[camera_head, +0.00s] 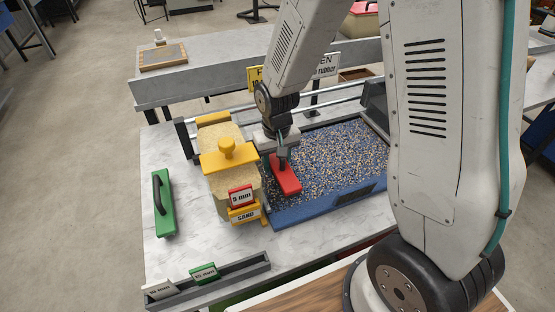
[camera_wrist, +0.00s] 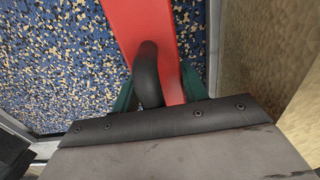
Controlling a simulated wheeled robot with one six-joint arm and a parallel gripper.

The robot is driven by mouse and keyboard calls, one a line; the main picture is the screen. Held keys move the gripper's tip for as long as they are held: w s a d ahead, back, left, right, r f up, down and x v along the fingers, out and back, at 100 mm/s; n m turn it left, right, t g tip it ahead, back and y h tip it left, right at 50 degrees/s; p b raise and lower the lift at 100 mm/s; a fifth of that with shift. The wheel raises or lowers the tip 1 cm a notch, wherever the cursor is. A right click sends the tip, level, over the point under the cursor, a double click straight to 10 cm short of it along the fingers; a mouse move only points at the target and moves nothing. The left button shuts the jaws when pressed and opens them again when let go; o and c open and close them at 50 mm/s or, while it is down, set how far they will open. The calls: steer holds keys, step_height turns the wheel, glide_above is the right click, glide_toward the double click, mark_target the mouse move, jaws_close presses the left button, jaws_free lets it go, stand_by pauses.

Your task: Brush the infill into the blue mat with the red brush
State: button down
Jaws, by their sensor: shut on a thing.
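The red brush (camera_head: 285,177) is at the left part of the blue mat (camera_head: 326,209). My gripper (camera_head: 282,155) is shut on its dark handle. In the wrist view the red brush body (camera_wrist: 148,25) runs up from the black looped handle (camera_wrist: 149,75), with my green gripper fingers (camera_wrist: 158,90) on both sides of it. The mat carries a speckled layer of dark, tan and pale infill (camera_head: 330,152), which also fills the left of the wrist view (camera_wrist: 60,65). The brush's underside is hidden, so I cannot tell whether bristles touch the infill.
A sand hopper with a yellow top (camera_head: 226,155) stands close left of the mat. A green tool with a black handle (camera_head: 163,203) lies at the table's left. A grey rack (camera_head: 207,280) with labelled cards is at the front. A grey ledge runs along the back. Bare tabletop lies at front left.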

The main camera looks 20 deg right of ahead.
mark_target(367, 146)
steer(key=shift+f, duration=1.45)
stand_by(0.7)
steer(key=shift+d, duration=0.1)
steer(key=shift+d, duration=3.1)
steer(key=shift+a, duration=3.25)
steer(key=shift+d, duration=16)
